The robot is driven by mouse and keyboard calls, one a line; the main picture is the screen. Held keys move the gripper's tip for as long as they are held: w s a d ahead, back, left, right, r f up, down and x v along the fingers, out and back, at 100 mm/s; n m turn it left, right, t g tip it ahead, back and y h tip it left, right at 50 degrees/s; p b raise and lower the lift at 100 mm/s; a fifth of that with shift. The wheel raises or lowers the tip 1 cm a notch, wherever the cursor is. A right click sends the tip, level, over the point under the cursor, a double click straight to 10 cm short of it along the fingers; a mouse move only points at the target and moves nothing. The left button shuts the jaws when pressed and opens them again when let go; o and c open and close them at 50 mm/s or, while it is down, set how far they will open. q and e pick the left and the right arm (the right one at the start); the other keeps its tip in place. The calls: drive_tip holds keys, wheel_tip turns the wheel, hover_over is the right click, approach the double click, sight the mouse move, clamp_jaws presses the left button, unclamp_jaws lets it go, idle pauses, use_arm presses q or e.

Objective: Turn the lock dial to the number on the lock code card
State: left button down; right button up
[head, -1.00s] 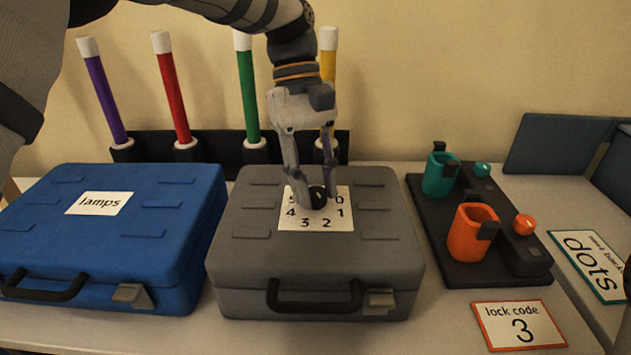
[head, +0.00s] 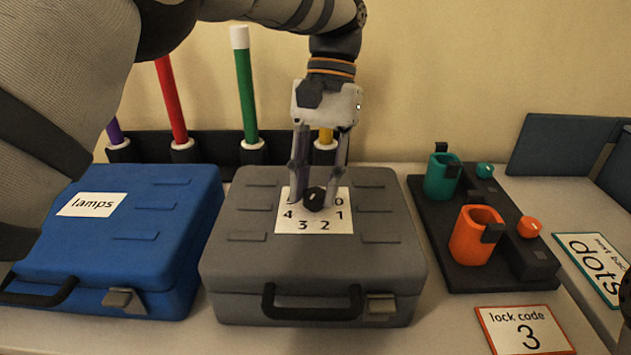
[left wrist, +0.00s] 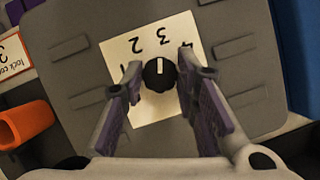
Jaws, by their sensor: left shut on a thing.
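The lock dial (head: 314,199) is a black knob with a white mark, on a white number plate (head: 343,224) on top of the grey case (head: 240,275). My left gripper (head: 318,203) points down with its fingers shut on the dial. In the left wrist view the dial (left wrist: 160,76) sits between the fingertips, and its white mark points roughly toward the 3. The fingers hide part of the plate, including the 5. The lock code card (head: 525,330) reads 3 and lies flat at the front right.
A blue case (head: 160,250) labelled lamps stands left of the grey one. Several coloured tubes (head: 246,90) stand in a rack behind. A black tray (head: 455,270) with a teal cup (head: 441,178) and an orange cup (head: 472,240) stands to the right, near a dots card (head: 598,265).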

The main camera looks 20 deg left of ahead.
use_arm(q)
drive_tip(key=shift+m, duration=0.4)
drive_tip(key=c, duration=1.3)
unclamp_jaws()
